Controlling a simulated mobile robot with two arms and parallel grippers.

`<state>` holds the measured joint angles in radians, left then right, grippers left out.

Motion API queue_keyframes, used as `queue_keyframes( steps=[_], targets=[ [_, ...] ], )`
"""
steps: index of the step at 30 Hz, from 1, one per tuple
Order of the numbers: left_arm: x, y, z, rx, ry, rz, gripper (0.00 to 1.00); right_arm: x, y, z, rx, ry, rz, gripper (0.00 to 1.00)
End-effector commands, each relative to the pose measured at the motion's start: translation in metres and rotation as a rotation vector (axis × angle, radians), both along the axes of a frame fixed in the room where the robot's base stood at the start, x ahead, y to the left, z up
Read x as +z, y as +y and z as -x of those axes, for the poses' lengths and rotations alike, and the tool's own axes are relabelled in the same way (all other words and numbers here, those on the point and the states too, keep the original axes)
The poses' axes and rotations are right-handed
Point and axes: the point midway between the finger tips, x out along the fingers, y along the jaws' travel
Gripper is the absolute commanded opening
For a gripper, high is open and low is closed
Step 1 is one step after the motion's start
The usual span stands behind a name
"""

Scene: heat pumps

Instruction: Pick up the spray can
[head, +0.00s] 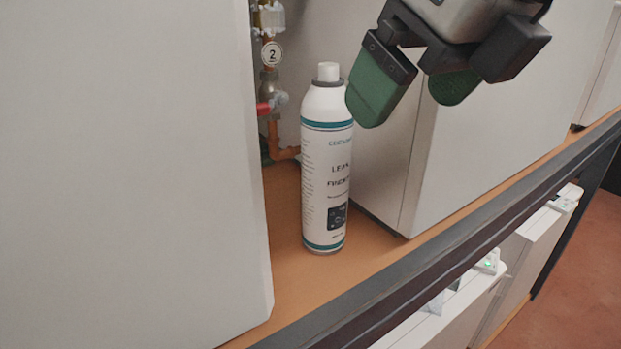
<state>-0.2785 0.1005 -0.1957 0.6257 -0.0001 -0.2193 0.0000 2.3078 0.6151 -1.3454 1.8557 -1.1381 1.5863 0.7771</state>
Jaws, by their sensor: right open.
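The spray can (326,165) is white with teal bands, a white cap and dark print on its label. It stands upright on the orange-brown shelf (285,262), between two large white cabinets. My right gripper (412,108) is above and to the right of the can. Its two green-padded fingers are apart with nothing between them. The left finger overlaps the can's upper right edge in the picture; I cannot tell whether it touches. My left gripper is not in view.
A white cabinet (125,170) fills the left side, and another white cabinet (490,150) stands to the right. Copper pipes with a red valve (266,107) and a round tag "2" (271,53) are behind the can. A dark rail (440,255) runs along the shelf's front edge.

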Motion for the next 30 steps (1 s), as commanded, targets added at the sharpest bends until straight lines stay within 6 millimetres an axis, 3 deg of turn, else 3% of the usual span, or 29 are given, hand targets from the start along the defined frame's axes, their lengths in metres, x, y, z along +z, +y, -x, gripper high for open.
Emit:
queue_keyframes(
  steps=[9, 17, 23, 30],
  targets=[
    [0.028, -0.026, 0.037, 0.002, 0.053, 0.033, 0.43, 0.004, 0.038, -0.049, 0.003, 0.004, 0.001, 0.93],
    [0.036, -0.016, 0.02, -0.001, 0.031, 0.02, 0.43, 0.001, 0.05, -0.068, 0.005, 0.002, -0.001, 0.93],
    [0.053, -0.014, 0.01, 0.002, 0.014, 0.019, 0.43, 0.003, 0.068, -0.09, 0.005, 0.004, 0.001, 0.93],
    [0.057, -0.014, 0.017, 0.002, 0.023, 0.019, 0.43, -0.025, 0.075, -0.102, 0.005, 0.003, 0.001, 0.93]
  ],
)
